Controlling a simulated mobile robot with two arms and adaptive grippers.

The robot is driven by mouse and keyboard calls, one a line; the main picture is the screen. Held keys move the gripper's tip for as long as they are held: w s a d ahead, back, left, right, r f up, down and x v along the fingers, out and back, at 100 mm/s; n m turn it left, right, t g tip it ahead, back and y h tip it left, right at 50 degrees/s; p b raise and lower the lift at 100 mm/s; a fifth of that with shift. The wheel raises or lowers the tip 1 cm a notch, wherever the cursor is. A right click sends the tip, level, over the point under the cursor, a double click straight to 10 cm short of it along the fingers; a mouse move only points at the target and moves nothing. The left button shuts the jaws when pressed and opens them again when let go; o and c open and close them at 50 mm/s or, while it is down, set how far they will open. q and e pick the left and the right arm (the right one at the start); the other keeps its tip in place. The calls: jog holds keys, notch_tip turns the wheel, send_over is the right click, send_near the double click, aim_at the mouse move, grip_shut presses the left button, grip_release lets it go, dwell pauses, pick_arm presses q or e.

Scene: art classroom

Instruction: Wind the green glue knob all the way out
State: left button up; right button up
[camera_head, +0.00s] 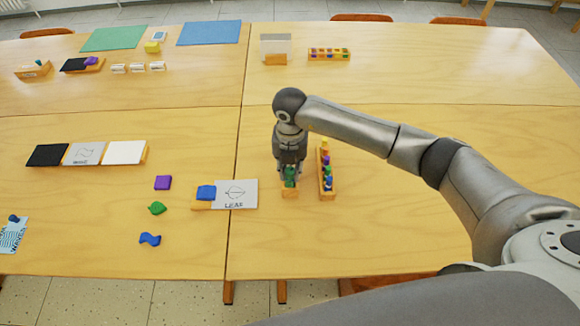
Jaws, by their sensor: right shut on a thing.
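The green glue knob (290,173) sits at the front of a small wooden holder (290,193) on the near right table. My right gripper (290,169) comes down over it from above and is shut on it; the fingers hide part of the knob. How far the knob is wound cannot be told at this size. My left gripper is not in view.
A narrow wooden rack (328,193) with several coloured glue sticks stands close to the right of the holder. A leaf card (237,194) with a blue block (206,192) lies to the left.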

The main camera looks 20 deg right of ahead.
jog(key=shift+m+p, duration=0.45)
jog(key=shift+m, duration=1.05)
jog(key=o, duration=1.5)
jog(key=shift+o, duration=0.2)
jog(key=shift+f+n+b, duration=0.1)
jog(key=shift+n+b, duration=0.5)
jog(key=shift+n, duration=0.3)
jog(key=n+b, duration=0.2)
jog(key=n, duration=0.2)
jog(key=n+b, duration=0.2)
jog(key=n, duration=0.2)
jog(key=shift+b, duration=0.3)
jog(key=shift+n+b, duration=0.3)
jog(key=shift+n, duration=0.5)
